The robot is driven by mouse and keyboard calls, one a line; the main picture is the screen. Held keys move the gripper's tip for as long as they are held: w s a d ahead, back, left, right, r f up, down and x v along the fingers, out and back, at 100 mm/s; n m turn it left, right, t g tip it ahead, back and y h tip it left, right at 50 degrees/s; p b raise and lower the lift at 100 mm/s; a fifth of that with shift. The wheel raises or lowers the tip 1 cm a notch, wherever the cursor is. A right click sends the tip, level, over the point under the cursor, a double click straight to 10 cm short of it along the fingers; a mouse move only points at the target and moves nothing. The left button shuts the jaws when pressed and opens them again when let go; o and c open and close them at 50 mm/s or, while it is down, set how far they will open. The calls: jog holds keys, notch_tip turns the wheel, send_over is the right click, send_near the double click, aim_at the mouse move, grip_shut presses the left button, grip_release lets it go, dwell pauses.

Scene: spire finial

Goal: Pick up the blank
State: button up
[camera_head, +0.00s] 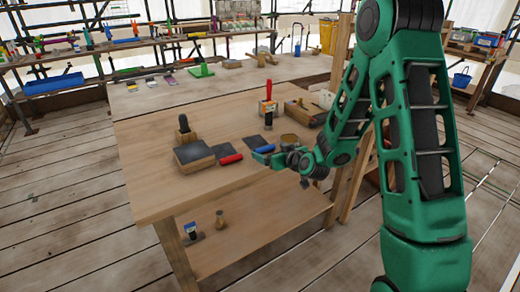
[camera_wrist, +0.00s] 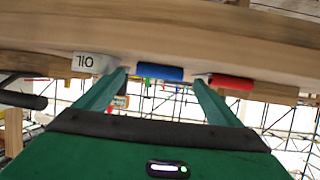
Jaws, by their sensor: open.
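My gripper (camera_head: 264,158) is at the front right edge of the workbench, just below the blue roll (camera_head: 265,149). In the wrist view my gripper (camera_wrist: 160,78) is open, with its two green fingers apart and nothing held. The blue roll (camera_wrist: 161,73) shows beyond and between the fingertips, apart from them as far as I can tell. I cannot tell for certain which thing is the blank. A small tan wooden piece (camera_head: 220,219) stands on the lower shelf. A wooden block with a dark top (camera_head: 194,159) lies on the bench.
A red roll (camera_head: 230,159) lies left of the blue one and also shows in the wrist view (camera_wrist: 232,82). A white container marked OIL (camera_wrist: 95,63) is near a fingertip. The bench's front left surface (camera_head: 150,180) is clear. The lower shelf (camera_head: 270,225) sits under the bench.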

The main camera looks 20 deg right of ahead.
aim_at(266, 149)
jog(key=shift+x, duration=1.7)
jog(key=c, duration=1.3)
jog(key=shift+w, duration=0.1)
jog(key=shift+c, duration=0.3)
jog(key=shift+r, duration=0.15)
